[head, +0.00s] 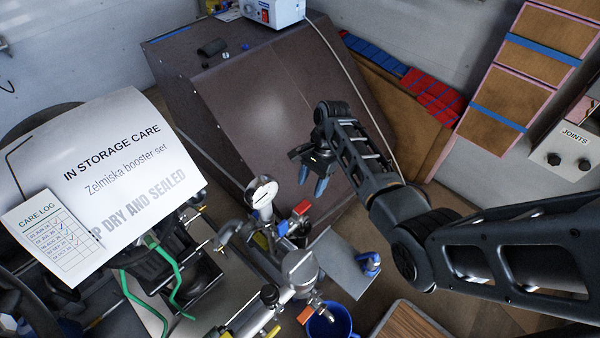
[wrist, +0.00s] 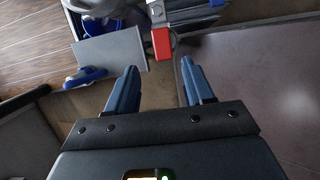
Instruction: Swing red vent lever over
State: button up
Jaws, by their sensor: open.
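A red lever end (head: 302,208) sticks up from the metal pipework in the middle of the head view. In the wrist view a red block-like end (wrist: 162,42), apparently the same lever, lies just beyond my fingertips and roughly between them. My gripper (head: 312,181) has blue fingers and hangs above and slightly right of the red end in the head view. In the wrist view my gripper (wrist: 159,68) is open, with nothing between the fingers. No contact with the lever shows. The lever's pivot is not clear.
A round gauge (head: 262,192) stands left of the lever. A grey plate (head: 340,266), a blue handle (head: 368,263) and a blue bucket (head: 331,323) are nearby. A large brown cabinet (head: 262,105) rises behind. A storage-care sign (head: 110,165) and green cord (head: 130,290) are left.

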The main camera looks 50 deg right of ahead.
aim_at(303, 205)
jog(key=b+x, duration=0.9)
jog(key=shift+w, duration=0.1)
jog(key=shift+r, duration=0.2)
jog(key=shift+f+p, duration=0.1)
jog(key=shift+p, duration=0.25)
jog(key=c, duration=0.8)
